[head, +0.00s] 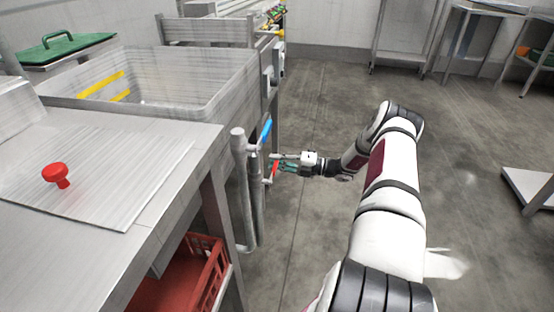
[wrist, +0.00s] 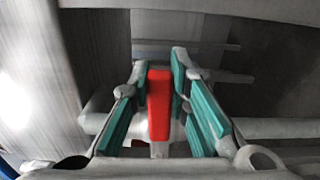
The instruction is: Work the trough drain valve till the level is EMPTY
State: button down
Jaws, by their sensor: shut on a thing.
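The metal trough (head: 190,92) stands at the upper left in the head view, with two yellow bands on its inner wall. I cannot make out the water level. Grey pipes (head: 242,190) run down at its near right corner. They carry a blue lever (head: 266,131) above and a red lever (head: 276,169) below. My gripper (head: 284,164) is at the red lever. In the wrist view the red lever (wrist: 159,104) stands upright between the teal fingers of my gripper (wrist: 160,95), which is shut on it. The lever's lower end is partly hidden.
A steel counter (head: 180,170) with a red mushroom-shaped knob (head: 57,174) is at the left. A red crate (head: 207,270) sits below it. A green lid (head: 70,47) lies behind. Open floor (head: 320,100) lies to the right, with tables and a cart beyond.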

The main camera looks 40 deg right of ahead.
jog(key=shift+f+m, duration=0.4)
jog(key=c, duration=1.5)
grip_release()
jog(key=v, duration=1.2)
jog(key=shift+d, duration=0.1)
